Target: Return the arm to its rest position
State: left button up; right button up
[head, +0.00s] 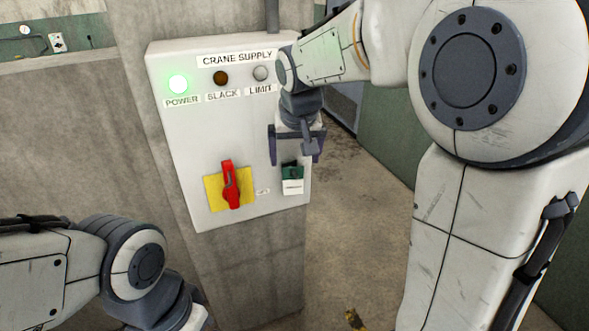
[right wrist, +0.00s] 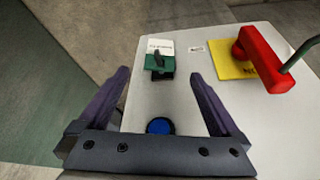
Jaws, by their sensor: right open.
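My right arm reaches in from the right in the head view. Its gripper (head: 297,150) is in front of the right side of the grey crane supply box (head: 195,140). In the right wrist view the two dark purple fingers (right wrist: 160,75) are spread apart with nothing between them. A green switch with a black lever (right wrist: 158,65) and a white label lies beyond the fingertips. A blue round button (right wrist: 160,126) shows between the finger bases. My left arm shows at lower left in the head view; its gripper is out of view.
A red rotary handle (head: 230,183) sits upright on a yellow plate (head: 213,190). The green power lamp (head: 178,84) is lit; the slack lamp (head: 221,78) and limit lamp (head: 261,73) look unlit. The box hangs on a concrete pillar (head: 255,270). Open floor (head: 365,200) lies right of it.

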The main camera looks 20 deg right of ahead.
aim_at(297, 178)
jog(key=shift+v, duration=0.95)
jog(key=shift+f, duration=0.1)
jog(key=p+x, duration=0.1)
jog(key=x, duration=0.9)
jog(key=shift+w+f, duration=0.1)
jog(key=shift+f, duration=0.15)
jog(key=shift+s+r, duration=0.2)
jog(key=shift+s, duration=0.9)
jog(key=shift+r, duration=0.1)
jog(key=shift+w, duration=0.1)
